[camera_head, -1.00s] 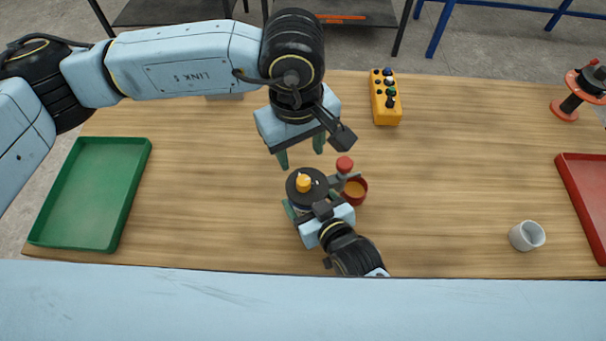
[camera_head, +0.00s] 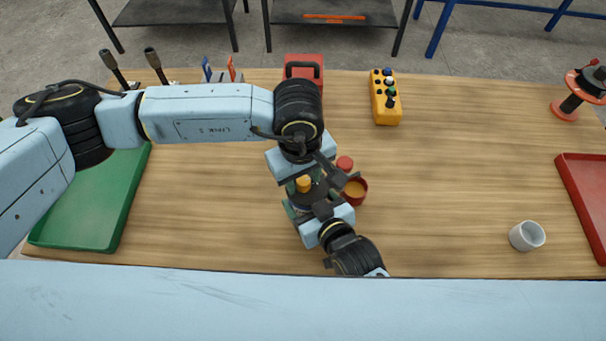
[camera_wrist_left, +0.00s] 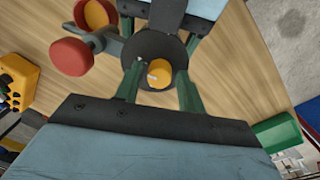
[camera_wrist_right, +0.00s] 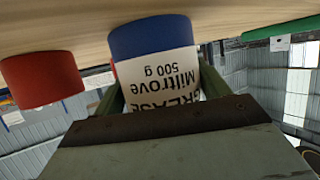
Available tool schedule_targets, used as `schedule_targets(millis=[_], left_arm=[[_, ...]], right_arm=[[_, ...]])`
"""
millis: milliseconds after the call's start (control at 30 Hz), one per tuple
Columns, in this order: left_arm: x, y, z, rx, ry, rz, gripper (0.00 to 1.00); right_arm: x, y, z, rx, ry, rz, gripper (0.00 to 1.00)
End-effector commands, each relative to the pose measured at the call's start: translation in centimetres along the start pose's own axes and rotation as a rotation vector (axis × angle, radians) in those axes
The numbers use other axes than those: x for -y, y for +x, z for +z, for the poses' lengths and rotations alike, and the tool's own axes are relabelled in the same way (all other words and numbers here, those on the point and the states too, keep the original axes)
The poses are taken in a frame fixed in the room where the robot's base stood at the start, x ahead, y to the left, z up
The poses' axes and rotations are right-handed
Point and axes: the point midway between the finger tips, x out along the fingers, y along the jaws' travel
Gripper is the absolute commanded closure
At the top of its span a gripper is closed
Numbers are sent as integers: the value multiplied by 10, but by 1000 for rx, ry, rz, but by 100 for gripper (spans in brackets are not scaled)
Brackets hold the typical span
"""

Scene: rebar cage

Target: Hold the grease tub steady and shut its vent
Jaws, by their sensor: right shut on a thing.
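The grease tub (camera_wrist_right: 155,65) has a white label and a blue end in the right wrist view. In the head view its dark round lid (camera_head: 317,191) is partly covered by my arms. The vent is a yellow-orange cap (camera_head: 303,184) on the lid; it also shows in the left wrist view (camera_wrist_left: 159,73). My right gripper (camera_wrist_right: 162,88) is shut on the tub's sides. My left gripper (camera_wrist_left: 160,80) points down over the lid, its two green fingers apart on either side of the cap. A narrow gap seems to show beside the cap.
A yellow button box (camera_head: 385,97), red case (camera_head: 303,66), green tray (camera_head: 85,205), white mug (camera_head: 527,235) and red tray (camera_head: 584,190) lie farther off.

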Motion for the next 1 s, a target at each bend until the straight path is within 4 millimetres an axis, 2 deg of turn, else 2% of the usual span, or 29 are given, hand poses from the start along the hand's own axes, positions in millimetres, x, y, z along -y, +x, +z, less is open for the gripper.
schedule_targets(millis=[33, 267, 667, 1000], left_arm=[[0, 0, 0, 0, 0, 0, 67], [0, 0, 0, 0, 0, 0, 97], [0, -1, 0, -3, -82, 0, 97], [-1, -1, 1, -14, -354, 0, 97]], right_arm=[[0, 0, 1, 3, -1, 0, 71], [0, 0, 1, 3, -1, 0, 71], [0, 0, 2, 4, -1, 0, 71], [0, 0, 2, 4, 0, 1, 71]])
